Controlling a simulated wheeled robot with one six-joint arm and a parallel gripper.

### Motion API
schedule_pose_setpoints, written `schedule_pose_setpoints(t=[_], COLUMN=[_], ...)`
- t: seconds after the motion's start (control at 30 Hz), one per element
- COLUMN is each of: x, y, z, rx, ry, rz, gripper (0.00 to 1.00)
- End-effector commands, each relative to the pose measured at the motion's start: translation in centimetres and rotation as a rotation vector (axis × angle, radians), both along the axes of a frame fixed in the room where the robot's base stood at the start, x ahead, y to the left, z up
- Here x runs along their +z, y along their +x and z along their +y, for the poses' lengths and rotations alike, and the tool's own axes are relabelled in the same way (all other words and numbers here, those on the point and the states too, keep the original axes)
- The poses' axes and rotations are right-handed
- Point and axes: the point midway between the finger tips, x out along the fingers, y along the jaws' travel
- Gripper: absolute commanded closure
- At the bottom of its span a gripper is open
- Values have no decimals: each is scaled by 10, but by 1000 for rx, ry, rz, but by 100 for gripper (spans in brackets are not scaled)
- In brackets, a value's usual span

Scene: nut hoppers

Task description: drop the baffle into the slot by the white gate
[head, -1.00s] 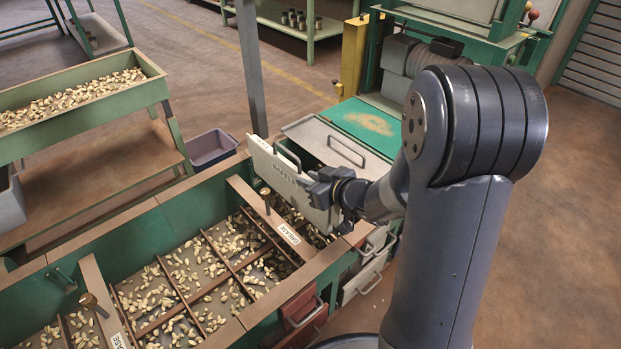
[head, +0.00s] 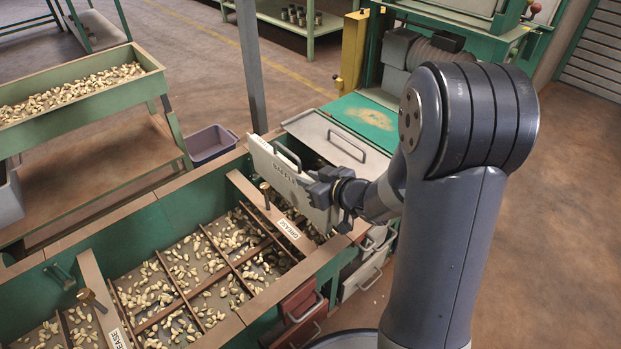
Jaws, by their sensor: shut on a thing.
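The baffle (head: 283,174) is a pale, upright plate with dark lettering and a dark handle loop on its upper edge. My gripper (head: 322,190) is shut on the baffle near its right end. The baffle stands across the far right part of the green nut hopper (head: 180,222). Its lower edge is partly hidden, and I cannot tell whether it is in a slot or above one. The white gate (head: 364,275) is on the hopper's outer side, below and right of my gripper. The slot itself is not clearly visible.
A labelled brown crossbar (head: 250,194) with a brass knob lies just in front of the baffle. Red gates (head: 301,304) sit left of the white one. A grey lid with a handle (head: 325,138) lies behind. A grey post (head: 251,65) stands close behind the baffle.

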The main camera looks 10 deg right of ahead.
Motion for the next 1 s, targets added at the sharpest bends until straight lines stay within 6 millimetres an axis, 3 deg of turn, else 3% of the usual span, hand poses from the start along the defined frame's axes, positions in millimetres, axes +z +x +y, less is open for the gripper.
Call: schedule_pose_setpoints(t=[0.57, 1.0], x=[1, -15], y=[1, 1], z=[0, 0], rx=[0, 0], ry=[1, 2], rz=[-4, -3], gripper=[100, 100])
